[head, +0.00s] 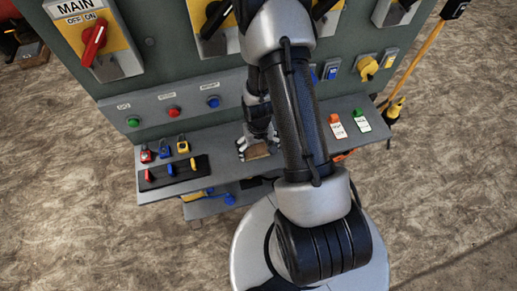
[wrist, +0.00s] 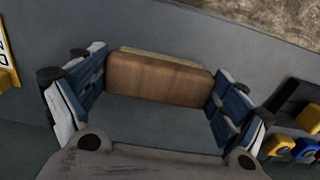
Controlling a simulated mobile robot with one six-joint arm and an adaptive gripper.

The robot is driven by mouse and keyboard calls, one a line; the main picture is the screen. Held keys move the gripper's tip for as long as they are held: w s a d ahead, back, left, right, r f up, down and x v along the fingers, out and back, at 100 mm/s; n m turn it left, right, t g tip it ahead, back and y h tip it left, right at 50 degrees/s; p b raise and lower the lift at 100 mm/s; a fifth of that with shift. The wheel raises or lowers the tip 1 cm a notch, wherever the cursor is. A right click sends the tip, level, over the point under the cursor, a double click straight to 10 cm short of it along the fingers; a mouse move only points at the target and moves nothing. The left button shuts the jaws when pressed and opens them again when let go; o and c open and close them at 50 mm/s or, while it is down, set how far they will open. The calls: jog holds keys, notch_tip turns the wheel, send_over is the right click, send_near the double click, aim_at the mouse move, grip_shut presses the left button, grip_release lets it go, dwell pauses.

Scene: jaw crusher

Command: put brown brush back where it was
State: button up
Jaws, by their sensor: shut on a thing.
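The brown brush (head: 258,153) is a block with a brown wooden body and a paler strip along one long edge. In the wrist view the brush (wrist: 160,79) spans the gap between the blue-grey finger pads, its two ends against them. My gripper (head: 257,145) is shut on it, over the middle of the grey shelf (head: 222,147) in front of the panel; it also shows in the wrist view (wrist: 158,88). I cannot tell whether the brush touches the shelf or is just above it.
Small coloured padlocks (head: 164,151) and a black holder (head: 172,173) with coloured pieces are left of my gripper. Red and green tags (head: 346,123) lie to the right. Push buttons (head: 173,111) line the panel behind. Another shelf with blue and yellow items (head: 229,199) is below.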

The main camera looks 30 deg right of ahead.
jog(key=o, duration=0.5)
jog(key=shift+f, duration=0.15)
jog(key=shift+o, duration=0.9)
